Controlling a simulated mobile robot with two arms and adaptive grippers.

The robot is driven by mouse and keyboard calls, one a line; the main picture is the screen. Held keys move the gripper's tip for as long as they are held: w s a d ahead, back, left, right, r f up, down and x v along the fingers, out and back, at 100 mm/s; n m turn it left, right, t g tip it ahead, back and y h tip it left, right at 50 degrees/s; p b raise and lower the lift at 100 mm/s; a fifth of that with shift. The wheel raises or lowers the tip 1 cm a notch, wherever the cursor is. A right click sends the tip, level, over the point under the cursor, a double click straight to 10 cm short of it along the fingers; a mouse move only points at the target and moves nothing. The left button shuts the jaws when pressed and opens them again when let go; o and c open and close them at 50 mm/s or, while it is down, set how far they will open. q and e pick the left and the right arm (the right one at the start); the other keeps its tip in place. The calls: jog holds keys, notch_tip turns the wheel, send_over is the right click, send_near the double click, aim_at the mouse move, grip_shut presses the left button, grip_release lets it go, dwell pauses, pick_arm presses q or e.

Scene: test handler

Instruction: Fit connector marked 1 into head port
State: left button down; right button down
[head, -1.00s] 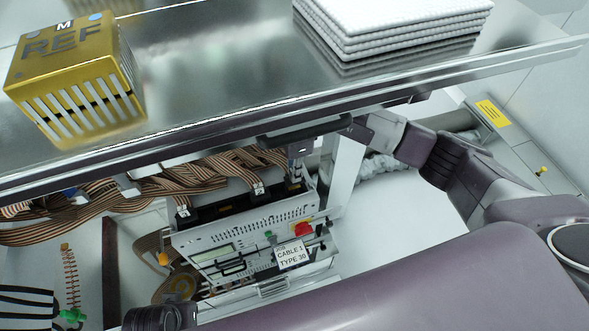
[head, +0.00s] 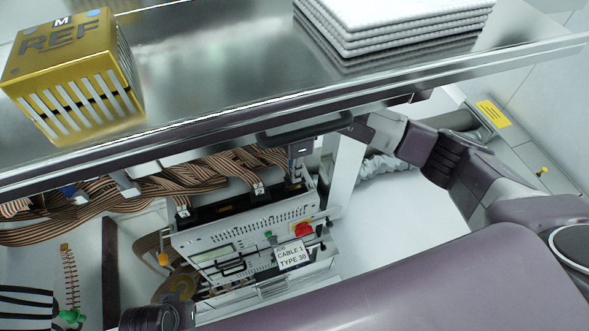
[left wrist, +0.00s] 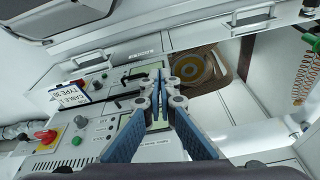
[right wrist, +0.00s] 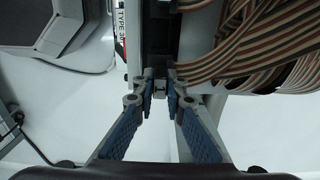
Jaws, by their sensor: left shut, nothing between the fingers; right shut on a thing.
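The test handler (head: 205,240) is a pale box with a display, a red knob and a tag reading CABLE 1 TYPE 30 (head: 290,254). Its top has a dark slotted strip (head: 215,210), where striped ribbon cables (head: 220,165) end in small marked connectors. My right gripper (right wrist: 160,82) is shut on a small grey connector (right wrist: 160,89) beside the dark strip, with ribbon cable on its right. Its number is not readable, and I cannot tell if it is seated. My left gripper (left wrist: 163,80) is shut and empty before the handler's front panel.
A metal shelf (head: 215,75) overhangs the handler, carrying a gold REF box (head: 70,80) and stacked white sheets (head: 390,25). A dark handle (head: 300,129) sits below its edge. An orange coiled cord (head: 70,280) hangs at left. White floor is clear at right.

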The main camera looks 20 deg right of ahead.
pick_arm(q)
jog(key=shift+s, duration=0.1)
jog(key=shift+w+r, duration=0.2)
jog(key=shift+r, duration=0.2)
jog(key=shift+s, duration=0.2)
pick_arm(e)
jog(key=shift+f, duration=0.15)
pick_arm(q)
jog(key=shift+r, duration=0.1)
pick_arm(e)
jog(key=shift+f, duration=0.1)
pick_arm(q)
jog(key=shift+w+r+b, duration=0.15)
jog(key=shift+r+b, duration=0.2)
jog(key=shift+r, duration=0.4)
pick_arm(e)
jog(key=shift+f, duration=0.15)
pick_arm(q)
jog(key=shift+a+r, duration=0.1)
jog(key=shift+s+r, duration=0.25)
jog(key=shift+r, duration=0.3)
pick_arm(e)
jog(key=shift+f, duration=0.25)
